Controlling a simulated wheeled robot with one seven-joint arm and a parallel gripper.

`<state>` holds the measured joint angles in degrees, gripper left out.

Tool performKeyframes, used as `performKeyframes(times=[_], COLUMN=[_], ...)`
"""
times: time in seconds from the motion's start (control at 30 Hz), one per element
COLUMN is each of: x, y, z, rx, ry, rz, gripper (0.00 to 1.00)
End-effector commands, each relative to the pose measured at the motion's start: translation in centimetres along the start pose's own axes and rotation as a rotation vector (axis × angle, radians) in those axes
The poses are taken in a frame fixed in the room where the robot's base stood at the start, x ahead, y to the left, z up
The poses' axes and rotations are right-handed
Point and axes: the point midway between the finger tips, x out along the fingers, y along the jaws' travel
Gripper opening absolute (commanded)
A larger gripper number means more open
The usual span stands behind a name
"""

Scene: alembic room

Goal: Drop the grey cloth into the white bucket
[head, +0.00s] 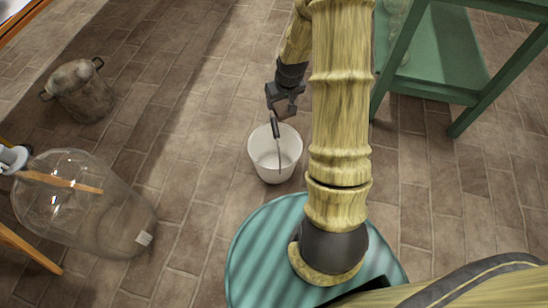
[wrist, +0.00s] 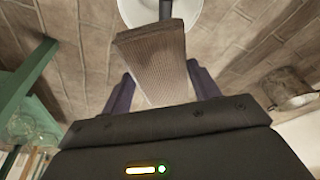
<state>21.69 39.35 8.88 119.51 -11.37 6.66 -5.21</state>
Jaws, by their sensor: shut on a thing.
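The white bucket (head: 262,152) stands upright on the brick floor in the head view, with its dark-gripped handle raised across the opening. My gripper (head: 285,98) is just above and beyond the bucket's far rim in that view. In the wrist view, my gripper is shut on a flat, ribbed grey-brown piece, which looks like the grey cloth (wrist: 152,55). It sticks out past the fingers, and part of the bucket (wrist: 188,9) shows beyond it at the top edge. The cloth cannot be made out clearly in the head view.
A green table frame (head: 478,112) stands at the right. A large glass vessel (head: 95,215) lies at the lower left, and a dented metal pot (head: 82,92) stands at the upper left. A round teal striped surface (head: 262,245) lies nearer than the bucket. Floor left of the bucket is clear.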

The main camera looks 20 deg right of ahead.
Motion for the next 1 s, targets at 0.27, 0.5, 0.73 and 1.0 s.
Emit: performKeyframes(times=[0.27,0.5,0.73,1.0], x=[2.4,5.0,5.8,5.7], y=[0.0,0.0,0.0,0.0], z=[0.7,1.4,1.6,1.6], rx=[0.0,0.0,-0.001,0.0], ry=[-0.001,-0.001,0.0,0.0], rz=[0.0,-0.001,-0.001,-0.001], gripper=[0.36,0.36,0.36,0.63])
